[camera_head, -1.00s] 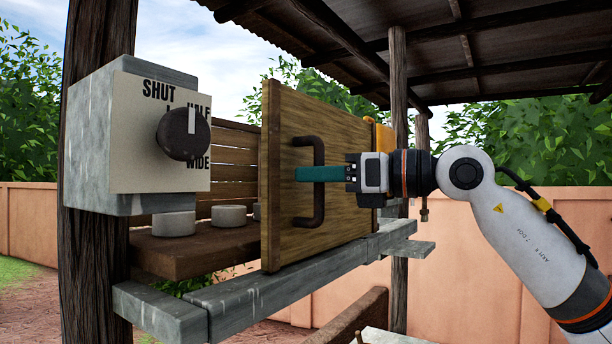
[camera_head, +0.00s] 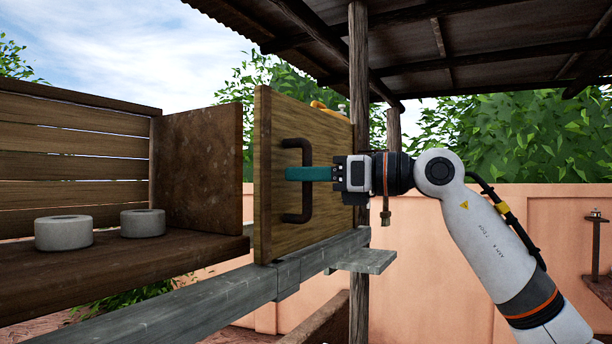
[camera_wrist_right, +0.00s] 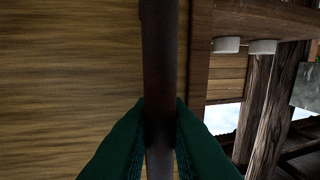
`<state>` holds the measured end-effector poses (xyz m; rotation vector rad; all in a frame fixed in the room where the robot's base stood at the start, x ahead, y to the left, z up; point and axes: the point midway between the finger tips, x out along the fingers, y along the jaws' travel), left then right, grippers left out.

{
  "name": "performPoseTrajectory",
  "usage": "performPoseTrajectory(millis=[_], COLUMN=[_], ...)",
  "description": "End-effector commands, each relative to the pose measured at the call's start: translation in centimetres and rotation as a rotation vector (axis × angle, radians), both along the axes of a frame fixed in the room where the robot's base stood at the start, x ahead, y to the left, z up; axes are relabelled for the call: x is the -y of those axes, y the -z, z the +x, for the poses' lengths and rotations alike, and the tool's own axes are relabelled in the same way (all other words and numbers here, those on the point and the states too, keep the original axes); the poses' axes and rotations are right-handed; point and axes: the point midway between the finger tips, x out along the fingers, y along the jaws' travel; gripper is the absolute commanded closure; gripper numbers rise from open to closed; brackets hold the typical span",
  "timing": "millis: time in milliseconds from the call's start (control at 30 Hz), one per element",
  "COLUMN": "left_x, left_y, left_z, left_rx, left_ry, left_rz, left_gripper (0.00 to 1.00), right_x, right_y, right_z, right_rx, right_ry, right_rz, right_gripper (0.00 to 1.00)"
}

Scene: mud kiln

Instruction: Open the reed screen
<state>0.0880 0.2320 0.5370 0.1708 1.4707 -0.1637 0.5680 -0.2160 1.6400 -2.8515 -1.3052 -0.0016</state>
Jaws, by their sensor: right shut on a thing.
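The reed screen (camera_head: 325,135) is a flat wooden panel standing upright on a grey rail. It stands to the right of the open-fronted wooden cabinet. Its dark bar handle (camera_head: 306,207) is upright on the face towards me. My right gripper (camera_head: 291,174) comes in from the right, its teal fingers shut on the handle near mid-height. In the right wrist view the fingers (camera_wrist_right: 160,112) close from both sides on the handle bar (camera_wrist_right: 160,50). The panel face fills the left of that view. My left gripper is not in view.
The cabinet's shelf (camera_head: 105,258) holds two pale round blocks, one (camera_head: 63,233) left of the other (camera_head: 143,223). The grey rail (camera_head: 205,308) runs below the panel. A dark post (camera_head: 359,290) stands behind the rail's right end, before a pinkish wall (camera_head: 440,265).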

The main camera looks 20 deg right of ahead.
Motion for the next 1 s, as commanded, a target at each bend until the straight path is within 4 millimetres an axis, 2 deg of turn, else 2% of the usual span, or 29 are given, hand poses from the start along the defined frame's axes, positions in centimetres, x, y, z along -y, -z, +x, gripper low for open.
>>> performPoseTrajectory(millis=[500,533,633,1000], left_x=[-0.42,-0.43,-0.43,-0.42], left_y=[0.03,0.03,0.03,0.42], left_z=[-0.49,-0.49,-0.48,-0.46], left_rx=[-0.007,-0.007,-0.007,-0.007], left_ry=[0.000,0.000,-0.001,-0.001], left_rz=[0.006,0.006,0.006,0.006], left_gripper=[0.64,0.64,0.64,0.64], right_x=[-0.02,-0.02,-0.03,0.38], right_y=[0.13,0.13,0.12,0.23], right_z=[0.01,0.01,0.00,-0.31], right_rx=[-0.003,-0.003,-0.003,-0.001], right_ry=[0.000,0.000,0.000,0.001], right_rz=[-0.004,-0.004,-0.003,-0.002], right_gripper=[1.00,0.83,0.66,0.66])
